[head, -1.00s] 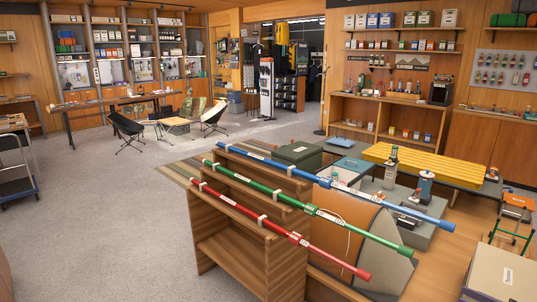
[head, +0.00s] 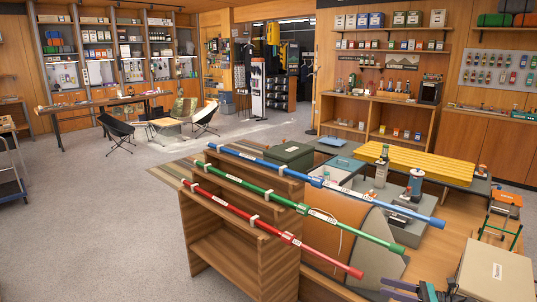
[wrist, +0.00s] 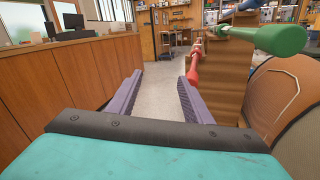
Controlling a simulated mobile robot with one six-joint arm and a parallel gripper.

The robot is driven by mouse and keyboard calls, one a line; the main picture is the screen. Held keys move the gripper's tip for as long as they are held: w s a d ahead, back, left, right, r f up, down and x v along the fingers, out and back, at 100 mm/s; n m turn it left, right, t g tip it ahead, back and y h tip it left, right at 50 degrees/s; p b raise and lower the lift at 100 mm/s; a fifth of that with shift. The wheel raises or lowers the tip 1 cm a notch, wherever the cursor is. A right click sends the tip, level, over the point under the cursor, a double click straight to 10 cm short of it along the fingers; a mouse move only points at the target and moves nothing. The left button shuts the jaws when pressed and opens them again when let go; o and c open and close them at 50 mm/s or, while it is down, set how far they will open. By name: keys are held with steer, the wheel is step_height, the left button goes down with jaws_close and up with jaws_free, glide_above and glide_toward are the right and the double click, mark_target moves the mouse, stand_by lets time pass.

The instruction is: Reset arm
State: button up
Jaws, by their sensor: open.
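My gripper (wrist: 160,82) is open and empty in the wrist view, its two purple-grey fingers wide apart with grey floor between them. In the head view part of my gripper (head: 425,292) shows at the bottom edge, low in front of the cardboard box. A red pole (head: 265,228), a green pole (head: 280,200) and a blue pole (head: 365,203) lie across a stepped wooden rack (head: 225,245).
A cardboard box (head: 497,270) stands at the lower right. A wooden counter (wrist: 50,80) runs along the left in the wrist view. A yellow mat (head: 415,163) lies on a display behind the rack. Open carpet (head: 100,230) is left of the rack.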

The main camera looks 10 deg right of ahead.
steer(key=w+a+f+n+g+y, duration=0.1)
steer(key=a+f+g, duration=0.4)
steer(key=a, duration=0.8)
steer(key=w+a+f+n+g+y, duration=0.15)
steer(key=a+f, duration=0.45)
steer(key=a, duration=0.7)
steer(key=s+a+f+n+g+h, duration=0.25)
steer(key=s+a+f, duration=0.3)
steer(key=a, duration=0.35)
steer(key=s+a+f+n+g+h, duration=0.1)
steer(key=s+a+f+n+g, duration=0.25)
steer(key=a+f, duration=0.4)
steer(key=s+a+f+n+g+h, duration=0.3)
steer(key=s+a+f+n+h, duration=0.1)
steer(key=s, duration=0.5)
steer(key=s+a+f+n+g+h, duration=0.3)
steer(key=s+f+n, duration=0.1)
steer(key=s, duration=0.5)
steer(key=s+d+f+n+t+h, duration=0.1)
steer(key=d+f+n+h, duration=0.1)
steer(key=d+n, duration=0.3)
steer(key=s+d+f+n+t+h, duration=0.1)
steer(key=s+d+f+n+h, duration=0.1)
steer(key=d+n+h, duration=0.2)
steer(key=d+n, duration=0.1)
steer(key=n, duration=0.2)
steer(key=shift+s+d+h, duration=0.2)
steer(key=shift+s+h, duration=0.1)
